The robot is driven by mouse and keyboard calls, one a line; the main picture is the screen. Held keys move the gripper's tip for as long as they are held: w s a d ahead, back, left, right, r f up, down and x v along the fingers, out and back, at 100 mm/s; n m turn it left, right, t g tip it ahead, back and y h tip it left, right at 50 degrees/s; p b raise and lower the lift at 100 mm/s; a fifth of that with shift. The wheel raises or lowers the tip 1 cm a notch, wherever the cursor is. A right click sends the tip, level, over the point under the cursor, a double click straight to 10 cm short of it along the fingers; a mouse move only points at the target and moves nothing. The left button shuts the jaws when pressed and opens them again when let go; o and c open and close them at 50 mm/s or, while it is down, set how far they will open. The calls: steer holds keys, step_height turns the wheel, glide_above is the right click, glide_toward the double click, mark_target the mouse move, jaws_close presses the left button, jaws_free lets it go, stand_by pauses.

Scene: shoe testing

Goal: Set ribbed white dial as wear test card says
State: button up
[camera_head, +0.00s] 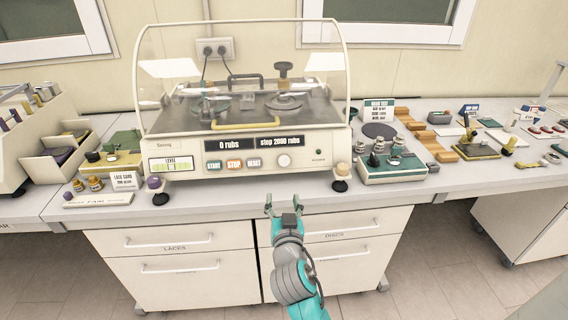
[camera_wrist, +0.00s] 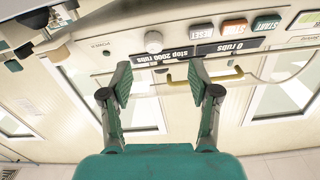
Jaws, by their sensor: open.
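The white dial (camera_head: 284,160) is on the front panel of the rub tester (camera_head: 200,180), right of the reset button. It also shows in the upside-down wrist view (camera_wrist: 153,41), above and between my fingers; its ribs are too small to make out. The displays read "0 rubs" and a stop count that looks like "stop 2000 rubs" (camera_head: 280,141). A card with a green header, apparently the wear test card (camera_head: 379,110), stands right of the tester; its small lines are unreadable. My gripper (camera_head: 283,207) is open and empty in front of the bench edge, below the dial and apart from it.
Start (camera_head: 214,166), stop (camera_head: 234,166) and reset (camera_head: 254,163) buttons sit left of the dial. Drawers (camera_head: 335,225) are below; the space before the panel is clear.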

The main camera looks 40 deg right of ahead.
mark_target(284, 161)
steer(key=shift+m+h, duration=0.6)
steer(key=shift+h, duration=0.1)
steer(key=x, duration=0.4)
steer(key=r+x, duration=0.1)
steer(key=x, duration=0.4)
steer(key=r+x, duration=0.1)
steer(key=x, duration=0.3)
steer(key=shift+s+d+r, duration=0.15)
steer(key=shift+d+r, duration=0.1)
steer(key=shift+d, duration=0.2)
steer(key=c, duration=1.1)
